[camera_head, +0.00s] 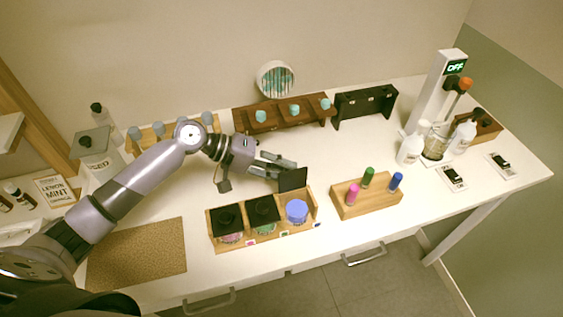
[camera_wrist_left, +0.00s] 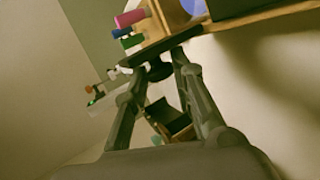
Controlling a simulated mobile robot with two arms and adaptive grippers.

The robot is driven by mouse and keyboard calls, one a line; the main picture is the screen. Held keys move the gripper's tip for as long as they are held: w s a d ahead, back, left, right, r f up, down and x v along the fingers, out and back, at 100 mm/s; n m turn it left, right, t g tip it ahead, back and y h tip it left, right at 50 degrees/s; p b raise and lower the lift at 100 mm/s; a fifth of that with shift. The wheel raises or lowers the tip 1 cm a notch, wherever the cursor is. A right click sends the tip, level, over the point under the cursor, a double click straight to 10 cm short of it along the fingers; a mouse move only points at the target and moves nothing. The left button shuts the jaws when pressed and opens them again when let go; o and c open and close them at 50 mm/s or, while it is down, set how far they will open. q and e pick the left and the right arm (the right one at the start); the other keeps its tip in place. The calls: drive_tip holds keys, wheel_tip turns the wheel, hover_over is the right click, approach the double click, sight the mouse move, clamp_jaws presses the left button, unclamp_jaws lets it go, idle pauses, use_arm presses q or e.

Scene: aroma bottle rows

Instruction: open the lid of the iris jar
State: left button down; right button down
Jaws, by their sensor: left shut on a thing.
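The iris jar (camera_head: 296,212) stands in the right place of the wooden jar rack and shows a blue-violet open top. A bit of it shows at the top of the wrist view (camera_wrist_left: 194,8). Its square black lid (camera_head: 293,180) is off the jar, tilted on edge above and behind it. My left gripper (camera_head: 282,166) is shut on the lid. In the wrist view, both fingers (camera_wrist_left: 160,68) close on the lid's dark knob, with the lid (camera_wrist_left: 158,59) seen nearly edge-on. My right gripper is not in view.
Two jars with black lids (camera_head: 228,219) (camera_head: 263,210) fill the rest of the rack (camera_head: 240,244). A wooden block (camera_head: 365,203) with pink, green and blue vials stands to the right. A brown mat (camera_head: 135,255) lies at left. White tabletop between the racks is clear.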

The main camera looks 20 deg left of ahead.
use_arm(q)
drive_tip(key=c, duration=1.4)
unclamp_jaws()
drive_tip(key=shift+o, duration=0.2)
drive_tip(key=v, duration=1.2)
